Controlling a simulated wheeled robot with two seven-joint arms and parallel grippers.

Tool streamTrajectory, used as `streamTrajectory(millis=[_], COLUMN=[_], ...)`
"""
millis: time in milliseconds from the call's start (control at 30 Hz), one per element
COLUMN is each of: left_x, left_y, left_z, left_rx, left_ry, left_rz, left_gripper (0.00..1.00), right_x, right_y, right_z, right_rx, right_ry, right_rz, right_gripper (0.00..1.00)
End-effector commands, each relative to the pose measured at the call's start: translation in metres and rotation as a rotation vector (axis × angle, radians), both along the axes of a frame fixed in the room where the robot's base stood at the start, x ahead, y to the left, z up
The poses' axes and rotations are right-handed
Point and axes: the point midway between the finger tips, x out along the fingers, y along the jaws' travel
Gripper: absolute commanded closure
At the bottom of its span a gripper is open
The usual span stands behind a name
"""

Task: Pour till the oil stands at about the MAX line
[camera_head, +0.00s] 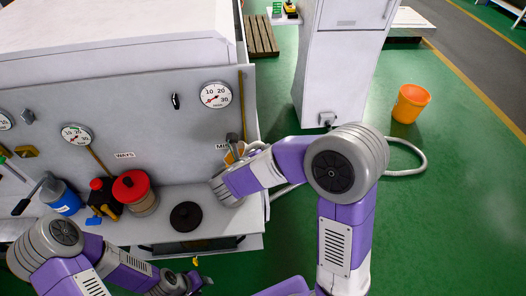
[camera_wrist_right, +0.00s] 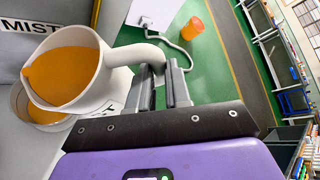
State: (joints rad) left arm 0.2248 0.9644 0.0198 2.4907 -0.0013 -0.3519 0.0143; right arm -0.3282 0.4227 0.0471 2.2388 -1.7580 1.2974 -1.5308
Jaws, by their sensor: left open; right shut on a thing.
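In the right wrist view a white jug (camera_wrist_right: 103,75) holds orange oil (camera_wrist_right: 62,78) and is tilted. My right gripper (camera_wrist_right: 168,85) is shut on its handle. Partly hidden under the jug is a round, pale-rimmed vessel (camera_wrist_right: 17,100) with orange liquid in it. I cannot make out a MAX line or a pouring stream. In the head view my right arm covers most of this spot, by the MIST label (camera_head: 222,147); only a bit of orange shows there. My left gripper (camera_head: 203,283) is open and empty at the bottom, in front of the bench.
A black round lid (camera_head: 186,216) lies on the bench. Left of it stand a red-topped can (camera_head: 135,192), a dark red-capped container (camera_head: 102,196) and a blue can (camera_head: 62,197). Gauges (camera_head: 215,95) sit on the panel. An orange bucket (camera_head: 410,103) stands on the green floor.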

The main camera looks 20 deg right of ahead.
Motion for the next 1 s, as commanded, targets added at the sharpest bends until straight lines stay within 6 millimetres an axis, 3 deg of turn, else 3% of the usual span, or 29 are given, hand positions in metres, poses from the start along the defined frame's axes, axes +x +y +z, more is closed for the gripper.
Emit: streamTrajectory(millis=[1000], left_x=[0.0], left_y=[0.0], left_z=[0.0078], left_rx=[0.0], left_ry=[0.0], left_rz=[0.0], left_gripper=[0.57], right_x=[0.0021], right_y=[0.0038], right_z=[0.0035], right_rx=[-0.052], right_ry=[0.019], right_rz=[0.001], right_gripper=[1.0])
